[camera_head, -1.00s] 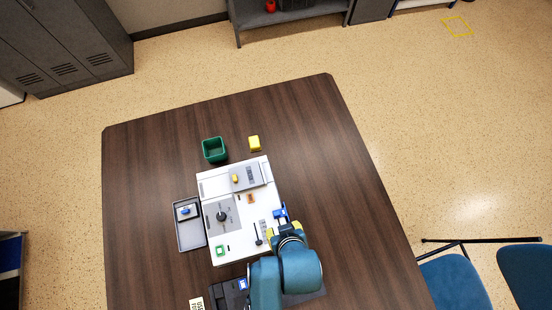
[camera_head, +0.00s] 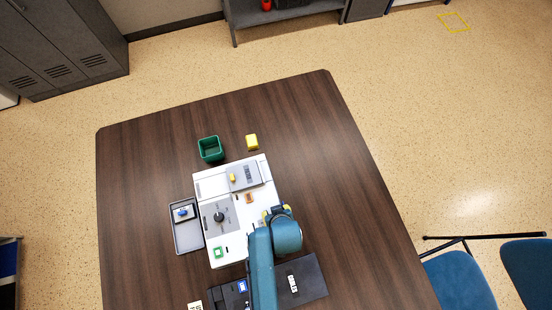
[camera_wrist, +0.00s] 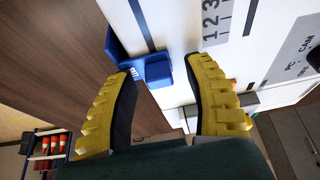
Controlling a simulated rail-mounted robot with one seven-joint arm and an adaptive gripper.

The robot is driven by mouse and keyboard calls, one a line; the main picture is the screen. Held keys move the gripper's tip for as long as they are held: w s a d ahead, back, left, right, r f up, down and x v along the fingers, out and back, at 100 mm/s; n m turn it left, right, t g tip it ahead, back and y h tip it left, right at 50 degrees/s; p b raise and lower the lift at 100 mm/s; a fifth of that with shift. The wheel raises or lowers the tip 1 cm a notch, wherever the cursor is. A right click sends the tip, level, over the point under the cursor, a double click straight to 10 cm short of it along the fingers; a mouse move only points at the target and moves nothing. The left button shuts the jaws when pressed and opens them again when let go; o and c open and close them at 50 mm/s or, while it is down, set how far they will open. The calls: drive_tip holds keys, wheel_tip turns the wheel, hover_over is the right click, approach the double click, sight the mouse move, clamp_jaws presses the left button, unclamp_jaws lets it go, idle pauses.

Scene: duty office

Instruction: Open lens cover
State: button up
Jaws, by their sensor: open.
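The white device panel (camera_head: 213,184) lies on the table and carries grey plates and small controls. No part is clearly marked as a lens cover. In the wrist view a blue piece (camera_wrist: 122,44) with white lettering sits at the edge of the white panel, with a blue block (camera_wrist: 158,72) projecting from it. My gripper (camera_wrist: 160,66) is open, its yellow fingers on either side of the blue block. I cannot tell whether either finger touches it. In the head view my arm hides the blue piece and most of the gripper.
A grey tray (camera_head: 188,238) holding a blue-topped part stands left of the panel. A green bin (camera_head: 210,149) and a yellow block (camera_head: 252,142) stand behind it. A dark base (camera_head: 312,278) lies in front. The table's right side is clear.

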drive_tip(key=shift+c, duration=0.4)
clamp_jaws()
drive_tip(key=s+p, duration=0.1)
drive_tip(key=s, duration=0.1)
drive_tip(key=s+d+p, duration=0.1)
drive_tip(key=s+p, duration=0.1)
drive_tip(key=s+d+p, duration=0.1)
drive_tip(key=s, duration=0.1)
drive_tip(key=shift+s+r, duration=0.15)
drive_tip(key=shift+s+d+f, duration=0.1)
drive_tip(key=shift+s+f, duration=0.1)
drive_tip(key=shift+s, duration=0.15)
drive_tip(key=shift+o, duration=0.4)
unclamp_jaws()
drive_tip(key=shift+w, duration=0.1)
drive_tip(key=shift+r, duration=0.1)
